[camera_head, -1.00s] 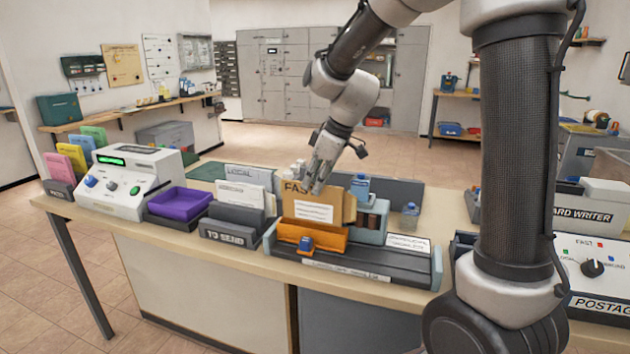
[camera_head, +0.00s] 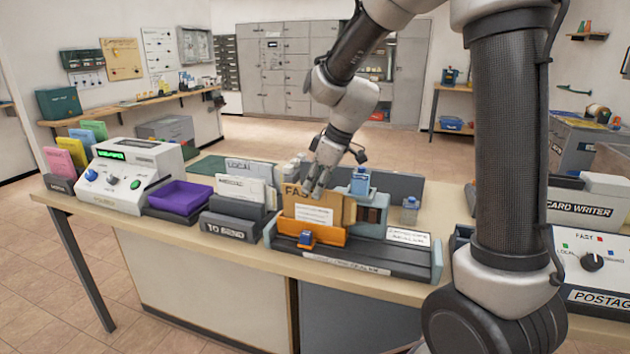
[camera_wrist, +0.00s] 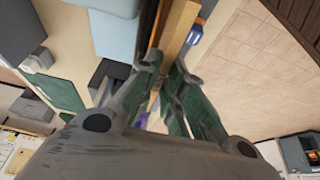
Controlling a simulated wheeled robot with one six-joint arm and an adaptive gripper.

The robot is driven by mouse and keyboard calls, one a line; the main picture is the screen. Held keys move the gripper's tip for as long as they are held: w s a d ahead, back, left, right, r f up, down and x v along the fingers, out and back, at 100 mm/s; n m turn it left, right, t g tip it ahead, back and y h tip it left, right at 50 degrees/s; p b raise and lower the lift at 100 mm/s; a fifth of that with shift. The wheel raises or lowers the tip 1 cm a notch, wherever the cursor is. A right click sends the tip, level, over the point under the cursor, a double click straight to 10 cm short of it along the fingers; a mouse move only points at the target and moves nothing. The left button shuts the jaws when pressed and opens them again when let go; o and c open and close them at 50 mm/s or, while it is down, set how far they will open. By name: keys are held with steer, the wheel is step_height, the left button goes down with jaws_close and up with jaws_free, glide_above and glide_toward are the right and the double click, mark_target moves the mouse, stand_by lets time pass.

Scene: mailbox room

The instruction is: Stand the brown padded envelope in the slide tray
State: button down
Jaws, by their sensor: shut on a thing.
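The brown padded envelope (camera_head: 311,212) stands upright in the head view, its white label and the letters "FA" facing the camera. Its lower edge is hidden behind the orange front wall of the slide tray (camera_head: 297,233), so I cannot tell whether it touches the tray floor. My gripper (camera_head: 317,188) comes down from above and is shut on the envelope's top edge. In the wrist view the envelope (camera_wrist: 180,28) shows edge-on as a tan strip running down between the fingers (camera_wrist: 165,95).
A grey "TO SEND" rack (camera_head: 229,228) with letters stands left of the slide tray. A purple tray (camera_head: 181,197) and a white machine (camera_head: 127,178) sit further left. A small bottle (camera_head: 410,210) stands to the right. Blue-topped blocks (camera_head: 360,184) stand close behind the envelope's right side.

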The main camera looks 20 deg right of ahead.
steer(key=shift+f, duration=0.1)
steer(key=shift+f, duration=1.15)
steer(key=c, duration=1.5)
jaws_free()
steer(key=shift+o, duration=0.2)
steer(key=shift+r, duration=3.55)
